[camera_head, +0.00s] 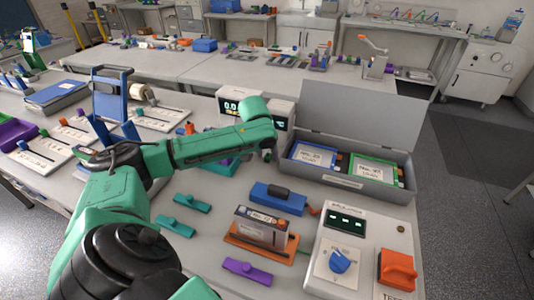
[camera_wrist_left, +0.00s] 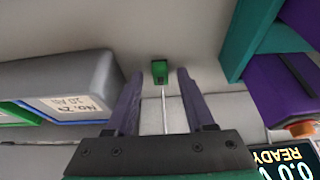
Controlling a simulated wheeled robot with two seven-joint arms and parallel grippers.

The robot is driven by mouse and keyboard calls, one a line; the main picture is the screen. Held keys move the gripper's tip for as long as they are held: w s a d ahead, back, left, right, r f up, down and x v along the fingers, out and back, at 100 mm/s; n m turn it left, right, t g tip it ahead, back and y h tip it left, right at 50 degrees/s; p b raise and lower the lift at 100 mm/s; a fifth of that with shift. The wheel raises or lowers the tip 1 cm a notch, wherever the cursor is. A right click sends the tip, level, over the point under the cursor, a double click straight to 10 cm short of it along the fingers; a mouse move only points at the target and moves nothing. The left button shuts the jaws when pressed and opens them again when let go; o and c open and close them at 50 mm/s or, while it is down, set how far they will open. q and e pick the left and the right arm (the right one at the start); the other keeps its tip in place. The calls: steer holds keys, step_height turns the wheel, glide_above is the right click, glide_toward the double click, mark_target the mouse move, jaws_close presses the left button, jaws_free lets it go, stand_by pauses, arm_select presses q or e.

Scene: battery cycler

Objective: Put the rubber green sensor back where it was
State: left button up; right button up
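The green sensor (camera_wrist_left: 160,71) is a small green block in the left wrist view, with a thin pale lead or rod running from it toward my gripper. It lies between and slightly beyond the tips of my left gripper (camera_wrist_left: 157,77). The two dark purple fingers are spread, with a gap on each side of the sensor; I see no contact. In the head view my left arm (camera_head: 215,147) reaches across the bench to between the displays and the grey case; its fingers and the sensor are hidden there. My right gripper is not in view.
An open grey case (camera_head: 345,182) with labelled batteries stands right of my left wrist. Displays (camera_head: 232,103) stand behind the forearm. A battery in an orange holder (camera_head: 262,233), a blue clamp-like part (camera_head: 278,198) and a cycler box (camera_head: 362,255) occupy the front.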

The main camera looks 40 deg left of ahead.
arm_select(q)
steer(key=v, duration=1.2)
